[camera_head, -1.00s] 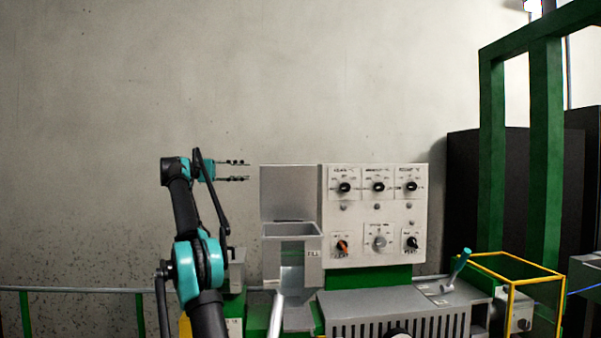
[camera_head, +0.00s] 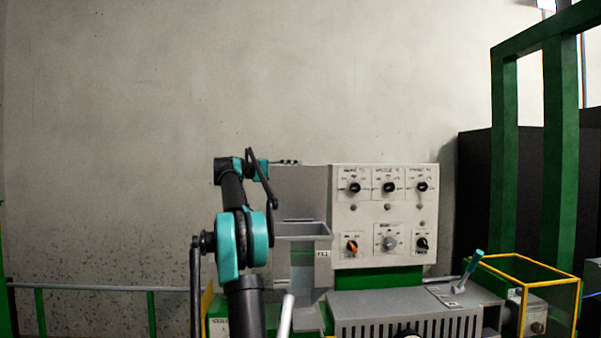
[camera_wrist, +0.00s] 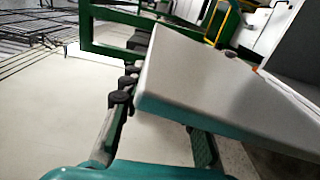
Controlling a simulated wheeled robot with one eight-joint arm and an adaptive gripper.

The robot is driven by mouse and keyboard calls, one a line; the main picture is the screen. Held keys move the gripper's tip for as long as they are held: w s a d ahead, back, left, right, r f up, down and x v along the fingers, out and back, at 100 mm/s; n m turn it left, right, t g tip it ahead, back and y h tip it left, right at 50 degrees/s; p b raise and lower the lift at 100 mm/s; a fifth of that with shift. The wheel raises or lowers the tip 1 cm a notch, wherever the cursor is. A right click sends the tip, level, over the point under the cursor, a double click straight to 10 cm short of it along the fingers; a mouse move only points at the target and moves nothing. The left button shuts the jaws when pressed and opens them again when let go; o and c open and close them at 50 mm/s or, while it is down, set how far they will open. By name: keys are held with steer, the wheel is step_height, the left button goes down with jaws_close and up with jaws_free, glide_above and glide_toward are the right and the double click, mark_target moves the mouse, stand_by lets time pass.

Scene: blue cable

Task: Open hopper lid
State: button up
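The hopper mouth is uncovered. My gripper (camera_head: 288,163) is at the lid's top left; one finger shows just above the top edge, and the other is hidden in the head view. In the wrist view, the lid (camera_wrist: 215,85) fills the middle and right as a slanted grey slab. The fingers are apart; contact with the lid cannot be told.
A white control panel (camera_head: 384,216) with several knobs stands right of the hopper. A lever with a teal grip (camera_head: 474,260) and a yellow-framed box (camera_head: 545,266) are farther right.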

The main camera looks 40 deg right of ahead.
steer(key=shift+x, duration=1.05)
jaws_close()
